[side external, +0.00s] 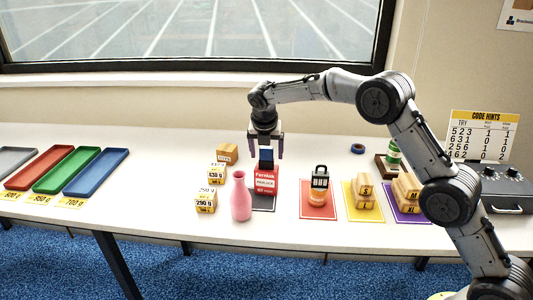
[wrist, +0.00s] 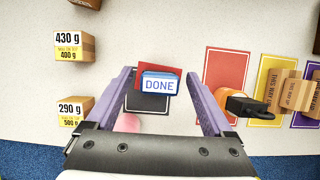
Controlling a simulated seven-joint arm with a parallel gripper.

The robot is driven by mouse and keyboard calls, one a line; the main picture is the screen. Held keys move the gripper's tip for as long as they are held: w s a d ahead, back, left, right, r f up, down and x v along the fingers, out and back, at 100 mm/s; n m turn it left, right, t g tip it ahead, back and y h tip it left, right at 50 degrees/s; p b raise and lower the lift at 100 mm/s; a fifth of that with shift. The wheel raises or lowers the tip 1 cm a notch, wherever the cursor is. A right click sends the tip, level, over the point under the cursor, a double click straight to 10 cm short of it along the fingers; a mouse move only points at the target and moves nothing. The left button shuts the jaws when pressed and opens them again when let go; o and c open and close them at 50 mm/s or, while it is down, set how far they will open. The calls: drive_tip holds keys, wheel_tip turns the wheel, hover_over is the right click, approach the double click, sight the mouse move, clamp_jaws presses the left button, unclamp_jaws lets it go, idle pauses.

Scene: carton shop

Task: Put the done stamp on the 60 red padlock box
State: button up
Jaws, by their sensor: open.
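The done stamp (wrist: 158,85) is a blue block with a white "DONE" label. In the side view the dark blue stamp (side external: 266,158) rests on top of the red padlock box (side external: 265,182). The box shows as a red patch behind the stamp in the wrist view (wrist: 143,72). It stands on a dark mat (side external: 263,206). My gripper (side external: 266,152) is open and points down over the box. Its purple fingers are on either side of the stamp, with visible gaps in the wrist view (wrist: 162,88). Any number on the box is unreadable.
A pink vase (side external: 241,198) stands close at the front left of the box. Weight-labelled cartons (side external: 205,201) stand left. To the right, an orange-and-black item (side external: 318,190) sits on a red mat, and small cartons (side external: 363,190) on a yellow mat. Coloured trays (side external: 65,170) lie far left.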

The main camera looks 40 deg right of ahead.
drive_tip(key=v, duration=1.2)
drive_tip(key=s+d+r+m+y, duration=0.1)
drive_tip(key=s+r+m, duration=0.2)
drive_tip(key=s+m, duration=0.15)
drive_tip(key=s+d+r+m, duration=0.1)
drive_tip(key=s+r+m, duration=0.2)
drive_tip(key=s, duration=0.3)
drive_tip(key=s+f+m+t+y, duration=0.1)
drive_tip(key=s+f+m, duration=0.2)
drive_tip(key=s+m, duration=0.6)
drive_tip(key=s+f+m+t+y, duration=0.1)
drive_tip(key=s+f+m, duration=0.3)
drive_tip(key=s+m, duration=0.6)
drive_tip(key=s, duration=1.2)
drive_tip(key=shift+d, duration=0.3)
